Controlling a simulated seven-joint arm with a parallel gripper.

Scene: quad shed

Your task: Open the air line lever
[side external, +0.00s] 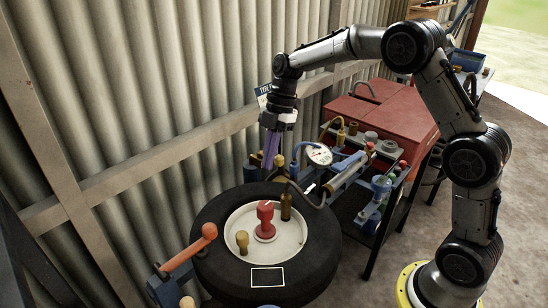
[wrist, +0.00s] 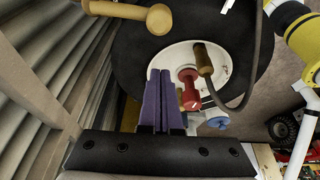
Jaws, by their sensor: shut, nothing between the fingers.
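The clearest lever is an orange-ended handle (side external: 190,249) on a blue mount at the tyre's front left in the side view. A tan, knob-ended handle (wrist: 130,12) crosses the top of the wrist view; I cannot tell if it is the same part. Neither view makes clear which part is the air line lever. A dark hose (side external: 306,193) runs near the wheel and also shows in the wrist view (wrist: 251,75). My gripper (side external: 269,164) points down, shut and empty, by the tyre's back edge. Its purple fingers also show in the wrist view (wrist: 160,76).
A black tyre (side external: 210,265) with a pale rim holds a red knob (side external: 265,215) and brass posts (side external: 242,241). A round gauge (side external: 319,154) and a red tool cart (side external: 385,110) stand behind right. The corrugated wall (side external: 130,90) is close on the left. Open floor lies right.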

